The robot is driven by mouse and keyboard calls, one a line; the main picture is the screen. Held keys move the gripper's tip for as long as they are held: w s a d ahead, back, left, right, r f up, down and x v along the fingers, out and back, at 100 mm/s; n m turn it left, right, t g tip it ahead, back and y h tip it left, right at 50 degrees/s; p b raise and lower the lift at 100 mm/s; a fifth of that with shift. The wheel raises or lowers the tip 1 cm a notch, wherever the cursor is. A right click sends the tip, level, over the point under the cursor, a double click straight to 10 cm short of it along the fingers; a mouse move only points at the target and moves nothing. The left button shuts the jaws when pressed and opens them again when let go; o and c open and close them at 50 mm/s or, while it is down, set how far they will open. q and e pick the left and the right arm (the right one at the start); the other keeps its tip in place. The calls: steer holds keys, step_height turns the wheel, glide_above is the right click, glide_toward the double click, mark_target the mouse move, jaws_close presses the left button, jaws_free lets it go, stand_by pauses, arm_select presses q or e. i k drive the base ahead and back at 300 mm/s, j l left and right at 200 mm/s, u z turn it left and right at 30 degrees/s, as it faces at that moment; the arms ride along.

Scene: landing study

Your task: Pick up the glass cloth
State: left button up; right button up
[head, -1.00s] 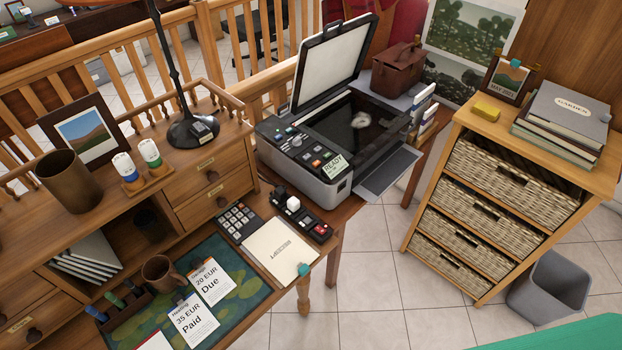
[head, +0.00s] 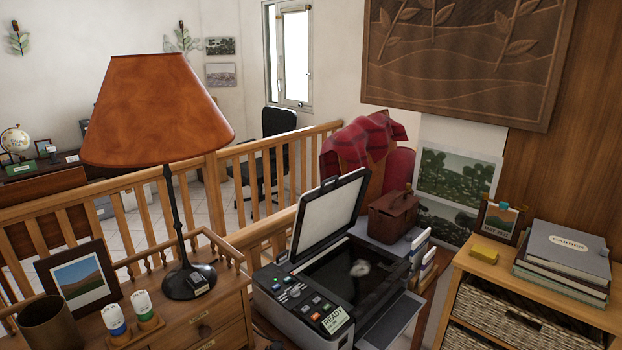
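A small folded yellow item (head: 484,251), which may be the glass cloth, lies on top of the wicker-drawer cabinet (head: 462,265) at the right. It sits left of the stacked books and in front of a small framed picture. The printer-scanner (head: 290,318) stands open at the centre, its lid raised. A pale smudge (head: 359,268) shows on its dark glass; I cannot tell what it is. Neither of my grippers is in view.
A brown bag (head: 393,216) sits behind the scanner. A lamp (head: 158,110) rises from the desk at left. A wooden railing (head: 285,172) runs behind.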

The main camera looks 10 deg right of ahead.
mark_target(485, 254)
steer(key=z, duration=1.3)
